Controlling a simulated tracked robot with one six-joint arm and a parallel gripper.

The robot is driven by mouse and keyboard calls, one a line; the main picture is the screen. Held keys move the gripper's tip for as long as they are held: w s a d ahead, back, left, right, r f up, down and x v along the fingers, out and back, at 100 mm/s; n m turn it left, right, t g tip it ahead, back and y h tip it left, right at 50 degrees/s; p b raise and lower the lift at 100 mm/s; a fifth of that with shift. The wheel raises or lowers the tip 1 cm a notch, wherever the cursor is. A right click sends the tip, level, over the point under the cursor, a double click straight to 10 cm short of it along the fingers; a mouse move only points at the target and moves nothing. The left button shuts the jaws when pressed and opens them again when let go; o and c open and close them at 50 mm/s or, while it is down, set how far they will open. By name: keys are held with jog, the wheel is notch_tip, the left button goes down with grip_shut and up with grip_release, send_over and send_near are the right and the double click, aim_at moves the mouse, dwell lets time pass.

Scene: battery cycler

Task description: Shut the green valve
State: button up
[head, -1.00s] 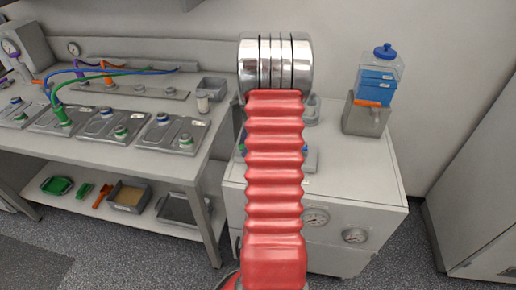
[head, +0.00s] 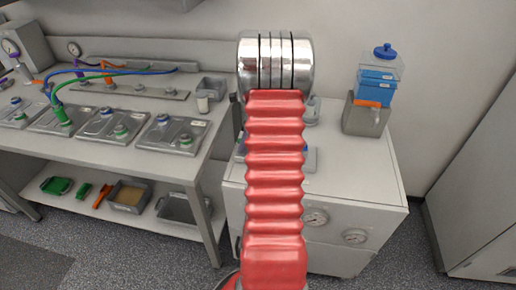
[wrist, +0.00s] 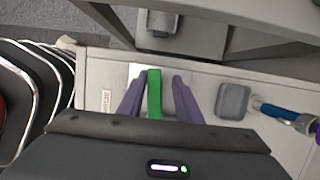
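In the wrist view, a green bar (wrist: 154,95), which looks like the green valve's handle, stands between the two purple fingers of my gripper (wrist: 160,79). The fingers are apart. The left finger is close beside the bar and a gap shows on the right, so the gripper looks open around it. Whether the left finger touches the bar I cannot tell. The valve's body is hidden below my gripper. In the head view my red arm covers the middle, and I see neither the gripper nor this handle there.
In the head view, a white cabinet (head: 375,195) stands behind my arm. A blue container (head: 377,82) with an orange handle stands on it. A workbench (head: 150,165) is at left.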

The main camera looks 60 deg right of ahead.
jog(key=c, duration=0.3)
jog(key=shift+c, duration=0.2)
jog(key=shift+d, duration=0.2)
jog(key=shift+o, duration=1.2)
jog(key=shift+r, duration=0.1)
jog(key=v, duration=0.7)
jog(key=shift+d+r, duration=0.2)
jog(key=shift+r, duration=0.2)
jog(key=shift+w, duration=0.1)
